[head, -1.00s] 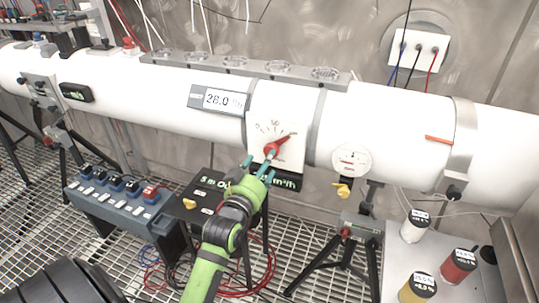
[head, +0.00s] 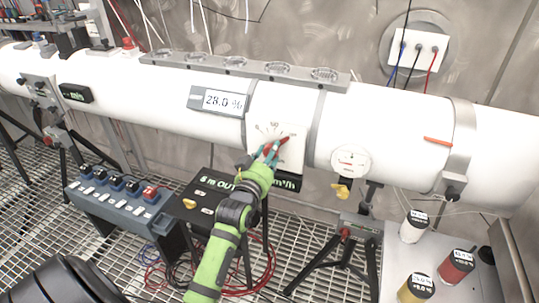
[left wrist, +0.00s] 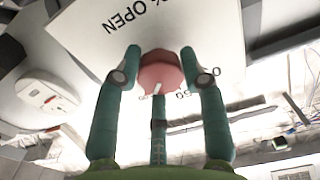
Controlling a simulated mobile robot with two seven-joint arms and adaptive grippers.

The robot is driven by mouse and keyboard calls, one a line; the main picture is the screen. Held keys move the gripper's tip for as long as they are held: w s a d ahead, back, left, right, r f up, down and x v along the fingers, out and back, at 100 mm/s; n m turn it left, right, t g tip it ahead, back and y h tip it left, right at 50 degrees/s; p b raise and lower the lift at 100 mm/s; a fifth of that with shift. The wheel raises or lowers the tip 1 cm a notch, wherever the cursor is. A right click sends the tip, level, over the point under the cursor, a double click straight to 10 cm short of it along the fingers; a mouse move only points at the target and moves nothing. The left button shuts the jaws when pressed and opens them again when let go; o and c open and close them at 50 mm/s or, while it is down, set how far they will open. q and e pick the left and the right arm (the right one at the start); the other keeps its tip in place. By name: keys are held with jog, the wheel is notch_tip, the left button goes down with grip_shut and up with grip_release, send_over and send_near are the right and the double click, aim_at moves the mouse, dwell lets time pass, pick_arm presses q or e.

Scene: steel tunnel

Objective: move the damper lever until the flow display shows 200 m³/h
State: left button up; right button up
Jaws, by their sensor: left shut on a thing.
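The red damper lever (head: 283,140) sits on a white scale plate (head: 292,160) on the white pipe and slants to the upper right. My left gripper (head: 269,152) is at this lever, its teal fingers closed around it. In the left wrist view, the gripper (left wrist: 160,85) has its fingers around the lever's rounded red end (left wrist: 160,72), close against it. A dark display with green characters (head: 287,183), ending in m³/h, hangs under the plate. My gripper and arm hide part of it, and its number cannot be read. My right gripper is not in view.
A round gauge (head: 351,161) with a yellow valve handle is right of the plate. A switch box (head: 118,200) and a tripod (head: 345,245) stand below. Several coloured containers (head: 457,265) stand at lower right.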

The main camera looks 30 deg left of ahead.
pick_arm(q)
jog(key=n+p, duration=0.1)
jog(key=f+n+p, duration=0.1)
jog(key=shift+d+n, duration=0.1)
jog(key=shift+n, duration=0.3)
jog(key=o, duration=1.1)
jog(key=shift+o, duration=0.2)
jog(key=shift+r, duration=0.1)
jog(key=shift+s+r, duration=0.1)
jog(key=v, duration=1.1)
jog(key=shift+s, duration=0.4)
